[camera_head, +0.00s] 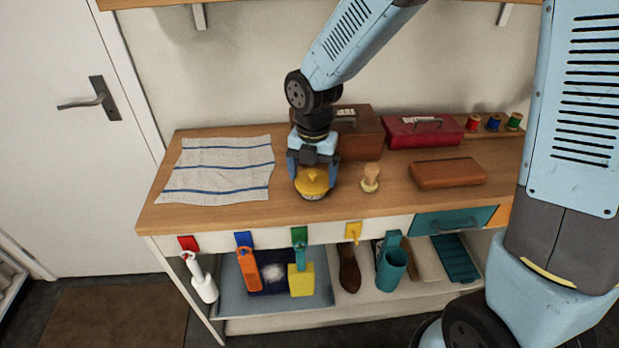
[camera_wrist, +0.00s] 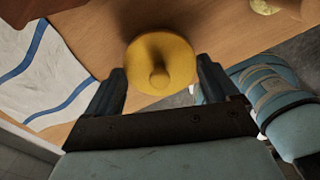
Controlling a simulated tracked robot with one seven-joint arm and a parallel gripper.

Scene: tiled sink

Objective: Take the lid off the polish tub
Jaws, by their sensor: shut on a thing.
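The polish tub (camera_head: 313,196) stands on the wooden worktop towards its front edge, with only a pale, shiny lower part showing. Its round yellow lid (camera_head: 311,183) sits at the top of it; I cannot tell whether there is a gap between them. In the wrist view the lid (camera_wrist: 175,50) is a disc with a knob in the middle, and it hides the tub below. My gripper (camera_head: 313,172) points down from above and is shut on the lid, with one finger at each side.
A striped cloth (camera_head: 222,165) lies to the left. A small wooden-handled brush (camera_head: 371,177) stands close to the right, with a brown case (camera_head: 447,173) beyond. A brown box (camera_head: 358,135) and a red box (camera_head: 424,132) stand behind. Tools hang below the front edge.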

